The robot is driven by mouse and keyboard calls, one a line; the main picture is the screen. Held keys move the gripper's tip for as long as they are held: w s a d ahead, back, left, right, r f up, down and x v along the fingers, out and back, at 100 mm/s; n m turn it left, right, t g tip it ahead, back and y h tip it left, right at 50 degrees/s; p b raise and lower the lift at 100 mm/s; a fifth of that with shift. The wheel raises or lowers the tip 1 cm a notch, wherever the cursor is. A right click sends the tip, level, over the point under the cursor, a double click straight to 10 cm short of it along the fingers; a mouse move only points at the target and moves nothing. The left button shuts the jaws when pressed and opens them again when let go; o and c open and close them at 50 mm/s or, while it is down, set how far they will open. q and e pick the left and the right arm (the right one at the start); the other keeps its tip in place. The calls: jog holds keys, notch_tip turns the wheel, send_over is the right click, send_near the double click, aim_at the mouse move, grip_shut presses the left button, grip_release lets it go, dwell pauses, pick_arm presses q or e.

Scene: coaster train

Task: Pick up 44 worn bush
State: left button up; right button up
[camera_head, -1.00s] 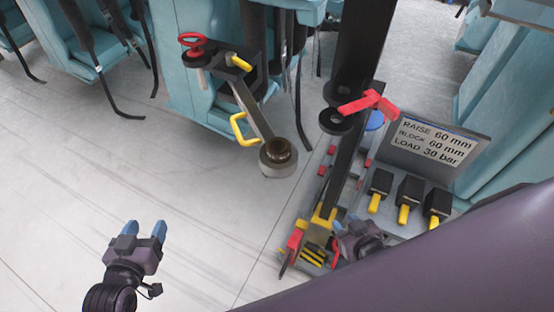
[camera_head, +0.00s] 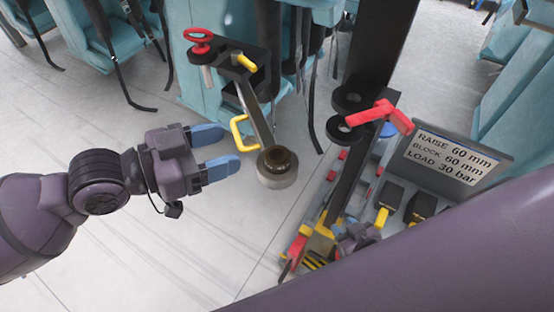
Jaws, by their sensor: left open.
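The worn bush appears to be the brown ring (camera_head: 278,158) seated in the round grey end of a metal arm; I cannot read a number on it. My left gripper (camera_head: 232,150) is open and empty, its two blue fingertips pointing right, just left of the round end and apart from it in the picture. A yellow handle (camera_head: 238,131) on the metal arm is just above the fingertips. My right gripper (camera_head: 358,238) is mostly hidden by my own arm, beside the yellow and black base of the jack, and its jaws cannot be made out.
A dark post with a red lever (camera_head: 378,116) stands right of the bush. A sign plate (camera_head: 449,158) and dark blocks with yellow tabs are further right. The floor at lower left is clear.

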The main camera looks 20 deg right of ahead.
aim_at(283, 151)
pick_arm(q)
jog(key=shift+s+d+f+m+g+y+p, duration=0.25)
jog(key=shift+d+f+g+y+p, duration=0.15)
jog(key=shift+d, duration=0.8)
jog(key=shift+s+d+f+m+g+y+p, duration=0.15)
jog(key=shift+s+d+f+g+y+p, duration=0.2)
jog(key=shift+d, duration=0.9)
jog(key=shift+s+d+f+m+g+y+p, duration=0.3)
jog(key=shift+d+y, duration=0.25)
jog(key=shift+d, duration=0.65)
jog(key=shift+w, duration=0.1)
pick_arm(e)
jog(key=r, duration=0.1)
jog(key=w+r, duration=0.1)
jog(key=r, duration=0.1)
jog(key=shift+w+t, duration=0.2)
jog(key=shift+t, duration=0.1)
jog(key=shift+s, duration=0.1)
pick_arm(q)
jog(key=shift+c, duration=0.6)
jog(key=c, duration=0.7)
pick_arm(e)
jog(key=shift+s+f, duration=0.25)
jog(key=shift+s, duration=0.15)
